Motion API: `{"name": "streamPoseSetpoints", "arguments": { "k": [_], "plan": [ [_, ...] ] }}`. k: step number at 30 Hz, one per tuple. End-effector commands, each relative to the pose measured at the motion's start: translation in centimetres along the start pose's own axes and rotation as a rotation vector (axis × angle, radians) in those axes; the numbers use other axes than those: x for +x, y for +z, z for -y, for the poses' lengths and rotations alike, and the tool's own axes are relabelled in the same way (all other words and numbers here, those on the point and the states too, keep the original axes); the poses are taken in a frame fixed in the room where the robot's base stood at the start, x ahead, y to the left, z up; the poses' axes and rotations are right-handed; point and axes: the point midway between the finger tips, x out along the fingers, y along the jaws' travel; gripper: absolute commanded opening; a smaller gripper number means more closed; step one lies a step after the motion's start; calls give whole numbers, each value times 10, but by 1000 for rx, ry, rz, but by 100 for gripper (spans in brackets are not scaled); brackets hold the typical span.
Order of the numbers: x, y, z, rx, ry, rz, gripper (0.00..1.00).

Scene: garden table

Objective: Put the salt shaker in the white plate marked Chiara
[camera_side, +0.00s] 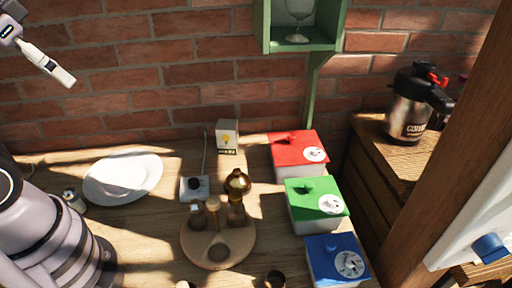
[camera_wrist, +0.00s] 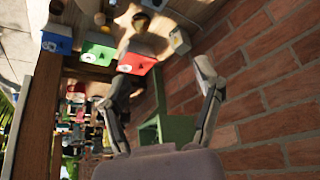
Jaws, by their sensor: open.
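A white plate (camera_side: 124,177) lies on the wooden table at the left, empty; no name can be read on it. Another small shaker-like jar (camera_side: 73,199) stands left of the plate, partly hidden by my arm. I cannot tell which one is the salt shaker. My gripper (camera_side: 66,77) is high at the upper left, far above the table. In the wrist view my gripper (camera_wrist: 160,100) has its fingers spread, empty.
Red (camera_side: 296,150), green (camera_side: 315,203) and blue (camera_side: 336,260) lidded boxes line the table's right side. A brick wall and green shelf (camera_side: 302,45) bound the back. A wooden post (camera_side: 440,140) stands right.

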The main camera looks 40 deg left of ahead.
Motion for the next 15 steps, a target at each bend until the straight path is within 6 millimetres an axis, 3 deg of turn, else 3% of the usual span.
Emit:
{"name": "streamPoseSetpoints", "arguments": {
  "k": [15],
  "plan": [
    [4,-1,2,4,-9,31,66]
  ]
}}
